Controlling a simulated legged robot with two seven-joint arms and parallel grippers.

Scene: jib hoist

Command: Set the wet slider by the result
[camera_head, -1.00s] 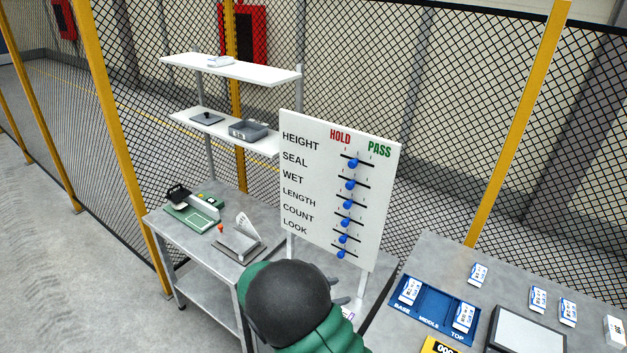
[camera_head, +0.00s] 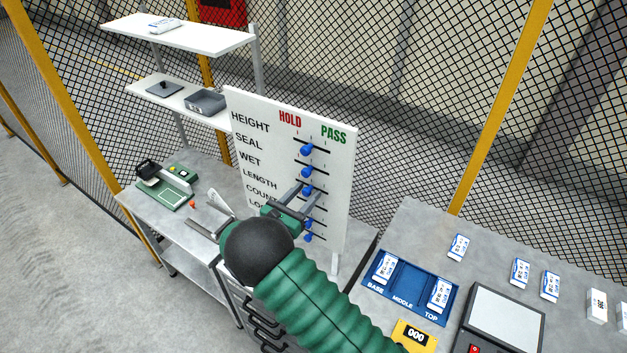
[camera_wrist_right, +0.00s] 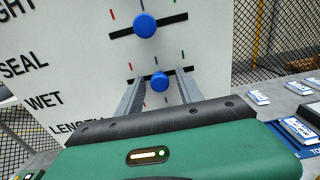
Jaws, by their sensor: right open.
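The white board (camera_head: 268,140) has rows HEIGHT to LOOK, with HOLD on the left and PASS on the right. The wet slider's blue knob (camera_head: 307,191) is the third down, near the middle of its slot. My right gripper (camera_head: 306,196) is open at the board, with a finger on each side of this knob. In the wrist view the wet knob (camera_wrist_right: 160,82) shows between the two fingers (camera_wrist_right: 160,92), with the seal knob (camera_wrist_right: 146,25) above it. I cannot tell whether either finger touches the knob.
A green device (camera_head: 165,190) with small lights stands on the left cart; I cannot read a result there. Other knobs sit close above and below.

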